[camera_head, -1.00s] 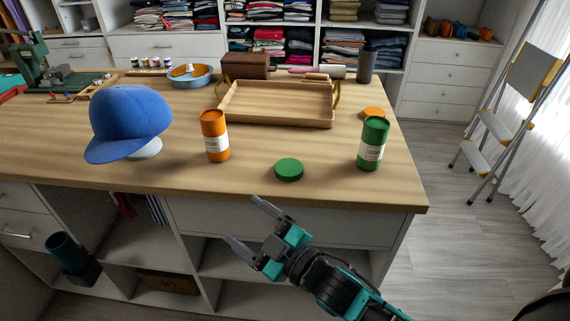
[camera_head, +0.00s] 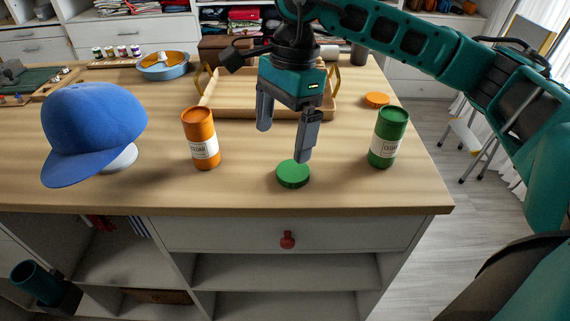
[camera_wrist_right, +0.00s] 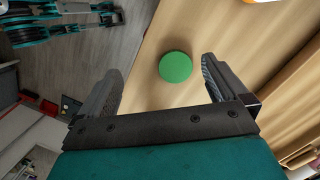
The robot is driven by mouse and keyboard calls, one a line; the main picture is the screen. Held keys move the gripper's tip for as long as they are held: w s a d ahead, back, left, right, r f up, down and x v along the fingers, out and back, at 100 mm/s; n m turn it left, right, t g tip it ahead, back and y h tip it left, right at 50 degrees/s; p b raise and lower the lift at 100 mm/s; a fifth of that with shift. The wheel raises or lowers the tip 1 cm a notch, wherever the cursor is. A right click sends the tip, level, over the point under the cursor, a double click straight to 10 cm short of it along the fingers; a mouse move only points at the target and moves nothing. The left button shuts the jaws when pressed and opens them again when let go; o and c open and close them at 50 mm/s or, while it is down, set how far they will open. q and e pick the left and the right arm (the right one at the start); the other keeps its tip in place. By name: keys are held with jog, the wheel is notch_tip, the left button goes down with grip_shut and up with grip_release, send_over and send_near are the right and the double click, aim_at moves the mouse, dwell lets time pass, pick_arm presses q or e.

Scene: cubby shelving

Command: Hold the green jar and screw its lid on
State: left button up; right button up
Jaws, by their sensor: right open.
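The green jar (camera_head: 388,137) stands upright on the counter at the right, with a paper label on its front. The green lid (camera_head: 293,174) lies flat on the counter near the front edge, left of the jar; it also shows in the right wrist view (camera_wrist_right: 175,67). My right gripper (camera_head: 284,142) is open and empty, pointing down above and slightly behind the lid. In the right wrist view the lid appears beyond and between the two fingers (camera_wrist_right: 160,80), apart from them.
An orange jar (camera_head: 201,138) stands left of the lid, and an orange lid (camera_head: 377,99) lies behind the green jar. A wooden tray (camera_head: 215,103) sits behind my right gripper. A blue cap (camera_head: 92,125) on a stand is at the left.

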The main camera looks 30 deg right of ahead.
notch_tip(320, 180, up, 2)
jog(key=h, duration=0.2)
send_over(296, 168)
jog(key=shift+s+d+t, duration=0.2)
jog(key=shift+s+t, duration=0.1)
jog(key=shift+s, duration=0.1)
notch_tip(296, 168, down, 8)
jog(key=shift+r, duration=0.2)
jog(key=shift+f, duration=0.1)
jog(key=shift+w+a+f, duration=0.15)
jog(key=shift+w+f, duration=0.05)
jog(key=shift+f, duration=1.1)
jog(key=shift+w+a+f, duration=0.1)
jog(key=shift+w+f, duration=0.05)
jog(key=shift+f, duration=1.1)
jog(key=shift+c, duration=0.3)
jog(key=c, duration=1)
